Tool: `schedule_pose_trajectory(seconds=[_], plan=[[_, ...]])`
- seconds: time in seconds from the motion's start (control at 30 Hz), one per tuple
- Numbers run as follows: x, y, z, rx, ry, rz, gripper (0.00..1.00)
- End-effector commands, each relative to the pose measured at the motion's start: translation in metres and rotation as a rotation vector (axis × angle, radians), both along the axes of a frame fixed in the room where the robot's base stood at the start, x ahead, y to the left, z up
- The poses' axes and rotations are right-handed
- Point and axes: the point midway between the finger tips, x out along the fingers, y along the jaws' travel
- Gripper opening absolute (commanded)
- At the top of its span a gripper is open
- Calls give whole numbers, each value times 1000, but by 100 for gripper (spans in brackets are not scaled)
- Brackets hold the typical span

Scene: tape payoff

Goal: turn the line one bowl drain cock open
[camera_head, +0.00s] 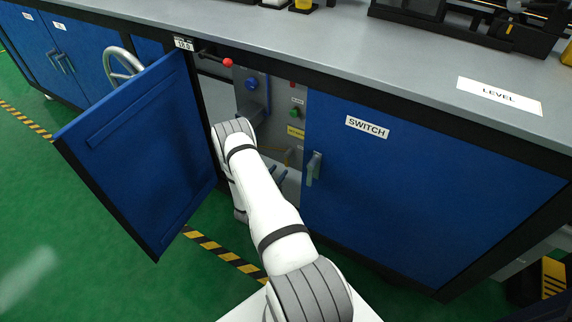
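My white and grey arm reaches through the open cabinet doorway and hides much of the space inside. Dark finger-like parts (281,173) just right of the arm may be my gripper; they are too small and too covered to show whether it is open or shut. A small yellowish-brown fitting (289,156) shows low inside the cabinet, close to these parts. I cannot tell if it is the line one bowl drain cock, how its handle is turned, or whether anything touches it.
The blue left door (140,150) stands swung open; the right door (420,190), labelled SWITCH, is closed. Inside are a blue round knob (252,83), a green button (295,113) and a yellow label (296,132). A red-ended lever (228,63) sticks out above the doorway, and a handwheel (122,64) stands left.

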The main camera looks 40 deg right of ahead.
Motion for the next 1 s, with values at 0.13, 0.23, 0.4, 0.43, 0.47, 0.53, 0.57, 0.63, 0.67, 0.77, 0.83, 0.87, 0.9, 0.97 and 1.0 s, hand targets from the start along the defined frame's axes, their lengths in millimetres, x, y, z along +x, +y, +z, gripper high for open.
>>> schedule_pose_trajectory(seconds=[0.13, 0.23, 0.4, 0.43, 0.47, 0.53, 0.57, 0.63, 0.67, 0.77, 0.83, 0.87, 0.9, 0.97, 1.0], plan=[[8, -19, -2, 0, -4, -1, 36], [15, -34, -2, 0, -4, 0, 36], [24, -56, -1, 0, -3, 0, 36], [25, -58, -1, 0, -3, 0, 36], [26, -61, -1, 0, -3, 1, 36], [28, -64, 0, 1, -2, 3, 36], [28, -65, 0, 0, -1, 3, 36], [29, -66, 0, 0, -1, 3, 36], [29, -66, 0, 0, -1, 4, 36], [29, -66, 1, 0, -1, 4, 36], [29, -66, 1, 0, -1, 4, 36], [29, -66, 1, 0, -1, 4, 34], [29, -66, 1, 0, -1, 4, 31], [29, -65, 1, 0, -1, 4, 26], [29, -65, 1, 0, -1, 4, 22]])
